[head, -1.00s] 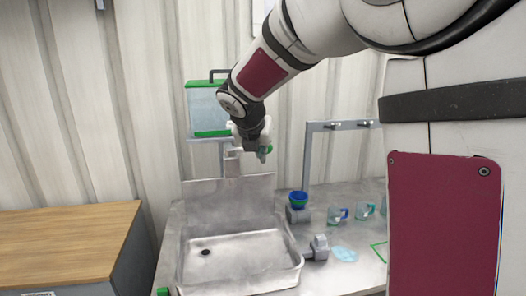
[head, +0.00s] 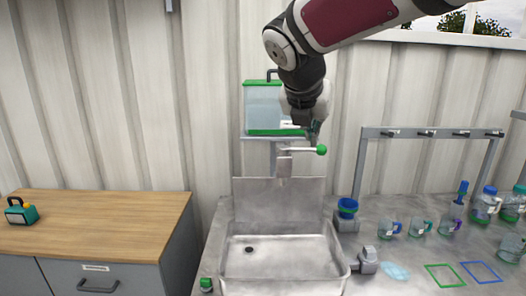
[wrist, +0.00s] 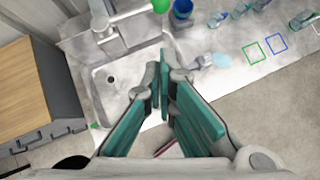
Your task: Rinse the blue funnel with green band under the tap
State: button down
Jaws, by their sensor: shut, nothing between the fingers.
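The blue funnel with green band (head: 347,207) sits upright on a small grey block right of the sink. It also shows at the top of the wrist view (wrist: 182,8). The tap (head: 285,164) stands behind the sink (head: 232,268). Its pale lever ends in a green knob (head: 321,150), pointing right. My gripper (head: 314,139) is in the air by the lever's knob end, above the sink area; I cannot tell if they touch. In the wrist view its teal fingers (wrist: 164,70) are shut with nothing between them.
A water tank (head: 264,106) stands on a shelf behind the tap. Several mugs and jugs stand right of the funnel, beneath a grey rack (head: 420,132). Green (head: 445,275) and blue (head: 480,272) outlined squares mark the counter. A wooden cabinet (head: 90,222) stands left.

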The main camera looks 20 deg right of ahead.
aim_at(303, 150)
jog(key=shift+w+f+b, duration=0.2)
jog(key=shift+f+b, duration=0.15)
jog(key=shift+b, duration=0.25)
jog(key=w+d+r+b+x, duration=0.1)
jog(key=b+x, duration=0.1)
jog(key=x, duration=1)
jog(key=shift+w+r, duration=0.25)
jog(key=shift+w, duration=0.1)
jog(key=shift+n+p, duration=0.3)
jog(key=shift+w+d+n+t+y+p, duration=0.3)
jog(key=shift+w+d+p, duration=0.1)
jog(key=shift+p, duration=0.65)
jog(key=shift+a, duration=0.15)
